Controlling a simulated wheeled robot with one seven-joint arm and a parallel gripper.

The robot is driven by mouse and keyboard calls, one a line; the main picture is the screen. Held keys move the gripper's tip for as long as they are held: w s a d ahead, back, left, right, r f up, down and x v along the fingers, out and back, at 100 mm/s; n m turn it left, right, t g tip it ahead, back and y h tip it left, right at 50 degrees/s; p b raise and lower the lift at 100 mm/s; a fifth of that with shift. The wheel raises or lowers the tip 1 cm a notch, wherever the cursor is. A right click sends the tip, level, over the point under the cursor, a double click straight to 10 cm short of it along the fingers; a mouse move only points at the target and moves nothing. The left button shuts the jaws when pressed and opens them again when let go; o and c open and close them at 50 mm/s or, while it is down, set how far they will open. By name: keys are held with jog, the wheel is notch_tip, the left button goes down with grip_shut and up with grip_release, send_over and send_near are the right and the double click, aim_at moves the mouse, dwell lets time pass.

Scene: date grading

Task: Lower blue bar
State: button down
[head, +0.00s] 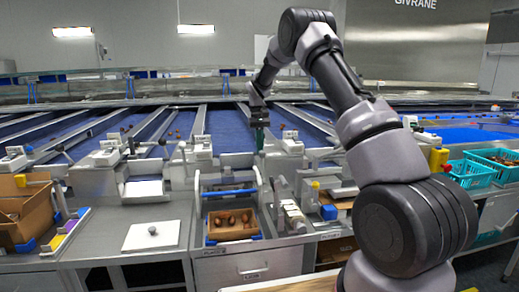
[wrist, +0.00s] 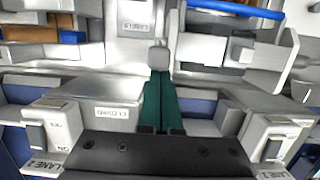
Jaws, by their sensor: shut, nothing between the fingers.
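The blue bar (head: 231,191) lies across the station in the middle of the head view, between two grey side arms above a cardboard box of dates. In the wrist view the blue bar (wrist: 236,9) shows at the upper right edge, part of it cut off. My gripper (head: 260,142) is above and behind the bar, a little to its right, pointing down. In the wrist view my gripper (wrist: 160,82) has its two green fingers together, with nothing between them. It is apart from the bar.
The cardboard box (head: 215,237) sits in a tray below the bar. A white plate with a knob (head: 151,236) lies to the left. Grey lane control boxes (head: 203,147) line the belts. Teal crates (head: 470,172) stand at the right.

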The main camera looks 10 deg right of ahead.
jog(key=shift+s+r, duration=0.1)
jog(key=shift+s, duration=0.1)
jog(key=shift+s+r+t, duration=0.2)
jog(key=shift+s+t, duration=0.45)
jog(key=shift+t, duration=0.05)
jog(key=s+t, duration=0.3)
jog(key=s, duration=0.1)
jog(key=shift+s+t, duration=0.2)
jog(key=shift+t, duration=0.1)
jog(key=s, duration=0.1)
jog(key=s+f, duration=0.1)
jog(key=shift+s, duration=0.3)
